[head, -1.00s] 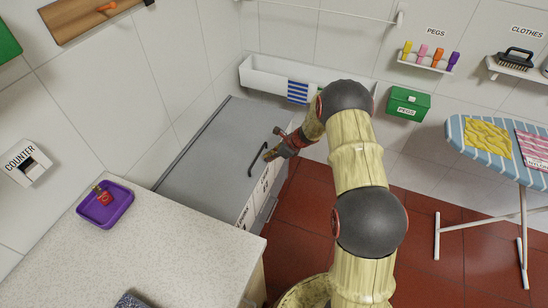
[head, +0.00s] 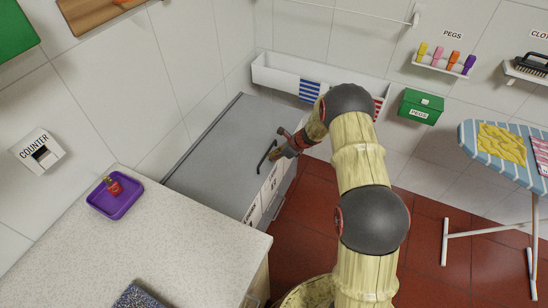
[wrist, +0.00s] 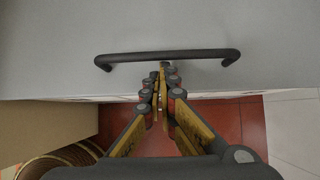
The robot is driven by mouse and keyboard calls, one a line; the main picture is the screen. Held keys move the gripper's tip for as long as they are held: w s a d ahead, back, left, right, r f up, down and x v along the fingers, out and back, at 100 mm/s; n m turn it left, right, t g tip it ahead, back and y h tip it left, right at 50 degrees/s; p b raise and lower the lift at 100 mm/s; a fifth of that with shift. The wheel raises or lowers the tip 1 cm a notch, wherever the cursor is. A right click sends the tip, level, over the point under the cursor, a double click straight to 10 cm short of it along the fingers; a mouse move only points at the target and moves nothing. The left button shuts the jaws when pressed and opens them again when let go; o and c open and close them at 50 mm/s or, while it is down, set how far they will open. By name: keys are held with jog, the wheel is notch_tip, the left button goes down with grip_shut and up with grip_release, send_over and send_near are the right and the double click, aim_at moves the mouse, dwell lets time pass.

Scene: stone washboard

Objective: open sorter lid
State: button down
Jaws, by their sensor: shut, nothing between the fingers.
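The sorter lid is a flat grey panel (head: 222,135) between the speckled counter and the back wall in the head view. It lies shut and also fills the top of the wrist view (wrist: 160,25). A black bar handle (head: 265,157) is fixed near its front edge; it runs across the wrist view (wrist: 165,55). My gripper (head: 274,157) is at the front edge, right beside the handle. In the wrist view its closed fingertips (wrist: 164,68) point at the middle of the bar, with nothing between them. Whether they touch the bar I cannot tell.
Labelled white fronts (head: 262,195) sit below the lid's edge. The speckled counter (head: 190,230) with a purple tray (head: 128,203) is at left. A white trough (head: 275,75) runs behind the lid. An ironing board (head: 475,145) stands right over open red floor (head: 400,225).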

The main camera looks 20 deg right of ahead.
jog(key=shift+w+a+r+p, duration=0.1)
jog(key=shift+w+r+p, duration=0.05)
jog(key=shift+r+p, duration=0.8)
jog(key=shift+w+a+r+p, duration=0.15)
jog(key=shift+r+p, duration=0.6)
jog(key=shift+p, duration=0.4)
jog(key=w+a+r+g+h+p, duration=0.1)
jog(key=w+a+r+p, duration=0.2)
jog(key=r+p, duration=0.65)
jog(key=w+a+r+g+h+p, duration=0.1)
jog(key=w+a+r+p, duration=0.2)
jog(key=r+p, duration=0.65)
jog(key=w+a+r+p, duration=0.2)
jog(key=w+a+r, duration=0.8)
jog(key=w+a, duration=0.2)
jog(key=shift+p, duration=0.4)
